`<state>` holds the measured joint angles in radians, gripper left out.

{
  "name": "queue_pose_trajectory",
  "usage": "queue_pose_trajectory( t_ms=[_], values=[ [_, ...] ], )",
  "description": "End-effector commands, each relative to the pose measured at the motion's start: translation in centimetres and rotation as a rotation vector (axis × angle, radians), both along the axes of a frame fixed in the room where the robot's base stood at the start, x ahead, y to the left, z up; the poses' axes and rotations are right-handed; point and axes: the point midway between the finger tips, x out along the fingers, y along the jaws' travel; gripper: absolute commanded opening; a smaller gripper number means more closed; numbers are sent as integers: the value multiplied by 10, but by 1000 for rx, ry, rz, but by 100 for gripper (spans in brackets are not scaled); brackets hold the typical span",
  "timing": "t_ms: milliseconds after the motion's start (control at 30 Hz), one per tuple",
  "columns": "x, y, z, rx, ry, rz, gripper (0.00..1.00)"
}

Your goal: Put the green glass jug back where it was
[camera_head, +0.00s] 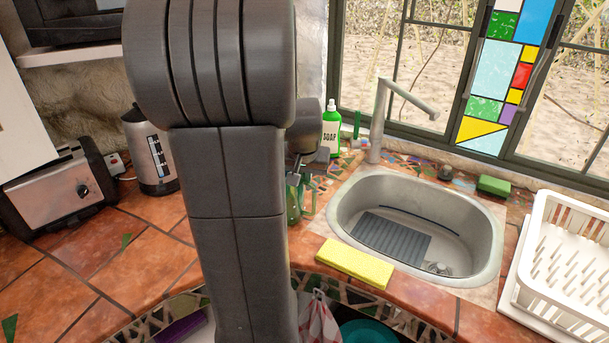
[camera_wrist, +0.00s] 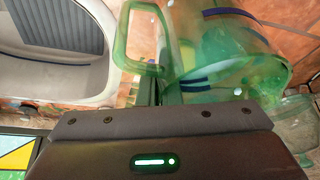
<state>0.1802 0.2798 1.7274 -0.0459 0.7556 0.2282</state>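The green glass jug (camera_head: 294,207) shows in the head view just right of my arm, which hides part of it. In the wrist view the jug (camera_wrist: 225,55) fills the top middle and right, with dark blue bands on its clear green wall and its looped handle on the left. My gripper (camera_wrist: 160,88) has its fingers close together at the jug, where handle and body meet, and looks shut on it. In the head view my gripper (camera_head: 301,172) is at the jug's upper part. I cannot tell whether the jug's base touches the counter.
The sink (camera_head: 345,215) lies right of the jug, with a yellow sponge (camera_head: 355,262) on its front edge. A green soap bottle (camera_head: 331,130) stands behind. A white dish rack (camera_head: 565,255) is at right, a kettle (camera_head: 150,150) and toaster (camera_head: 55,190) at left. Another glass (camera_wrist: 292,122) stands near the jug.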

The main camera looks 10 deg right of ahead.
Motion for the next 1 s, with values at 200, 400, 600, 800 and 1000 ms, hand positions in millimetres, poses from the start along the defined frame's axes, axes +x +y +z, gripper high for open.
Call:
queue_pose_trajectory(
  t_ms=[200, 400, 600, 800, 1000],
  values=[
    [0, 0, -2, 0, 0, 0, 26],
    [0, 0, -2, 0, 0, 0, 26],
    [-2, 0, 6, -1, -2, 0, 26],
    [-13, 4, 40, -2, -7, 0, 26],
    [-29, 8, 79, -1, -6, 0, 26]
  ],
)
